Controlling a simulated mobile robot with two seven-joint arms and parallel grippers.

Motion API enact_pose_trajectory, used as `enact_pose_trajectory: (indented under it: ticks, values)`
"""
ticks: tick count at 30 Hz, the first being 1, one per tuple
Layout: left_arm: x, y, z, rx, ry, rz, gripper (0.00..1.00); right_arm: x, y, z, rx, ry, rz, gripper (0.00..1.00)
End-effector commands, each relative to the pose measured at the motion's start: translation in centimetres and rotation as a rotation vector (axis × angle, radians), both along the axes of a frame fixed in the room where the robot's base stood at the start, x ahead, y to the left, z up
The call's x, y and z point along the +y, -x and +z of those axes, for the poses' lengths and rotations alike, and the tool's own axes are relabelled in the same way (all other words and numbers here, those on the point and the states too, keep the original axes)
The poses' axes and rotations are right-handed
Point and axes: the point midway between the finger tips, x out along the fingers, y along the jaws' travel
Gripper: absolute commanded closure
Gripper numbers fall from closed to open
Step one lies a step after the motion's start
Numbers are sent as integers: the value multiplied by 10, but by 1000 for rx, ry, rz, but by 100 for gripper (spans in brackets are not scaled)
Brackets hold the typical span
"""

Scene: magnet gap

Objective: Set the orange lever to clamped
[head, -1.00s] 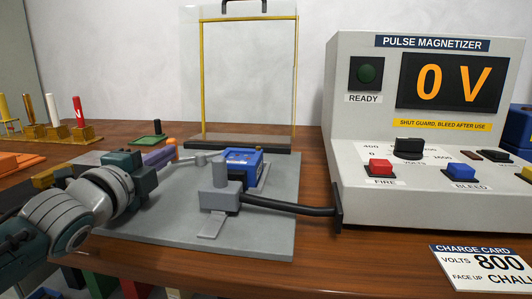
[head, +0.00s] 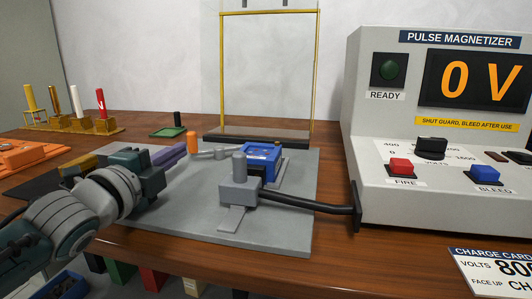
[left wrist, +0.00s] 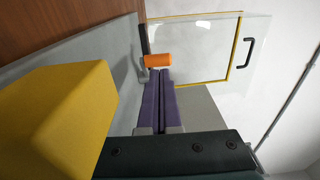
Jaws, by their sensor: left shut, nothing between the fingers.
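The orange lever knob (head: 192,138) stands upright at the end of a grey lever arm (head: 215,154), which points left from the blue block (head: 263,156) on the grey plate (head: 285,228). My left gripper (head: 184,149) has its purple fingers shut and empty, with the tips right beside the knob on its left. In the left wrist view the closed fingers (left wrist: 162,82) point at the orange knob (left wrist: 158,60), their tips at its near edge. I cannot tell whether they touch. My right gripper is not in view.
A grey clamp post (head: 239,185) with a black cable stands in front of the blue block. A clear guard with a yellow frame (head: 221,75) rises behind. The magnetizer (head: 375,135) reads 0 V at right. A yellow block (left wrist: 65,120) is close beside the left fingers.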

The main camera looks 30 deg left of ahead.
Motion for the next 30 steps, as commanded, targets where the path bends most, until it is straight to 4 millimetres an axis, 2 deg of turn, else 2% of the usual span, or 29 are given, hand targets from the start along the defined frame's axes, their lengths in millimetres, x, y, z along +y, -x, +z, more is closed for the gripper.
enact_pose_trajectory:
  ticks: [1,6,10,15,23,26,30]
  values:
    - [-2,11,1,4,2,0,100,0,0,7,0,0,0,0]
    - [-9,43,1,4,3,0,100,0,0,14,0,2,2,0]
    - [-12,60,1,0,3,0,100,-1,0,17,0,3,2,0]
    - [-13,70,0,0,1,0,100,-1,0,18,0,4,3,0]
    - [-13,70,0,0,1,0,100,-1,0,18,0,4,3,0]
    - [-14,71,2,3,8,1,100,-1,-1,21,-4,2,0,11]
    - [-18,73,18,41,84,20,100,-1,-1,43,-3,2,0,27]
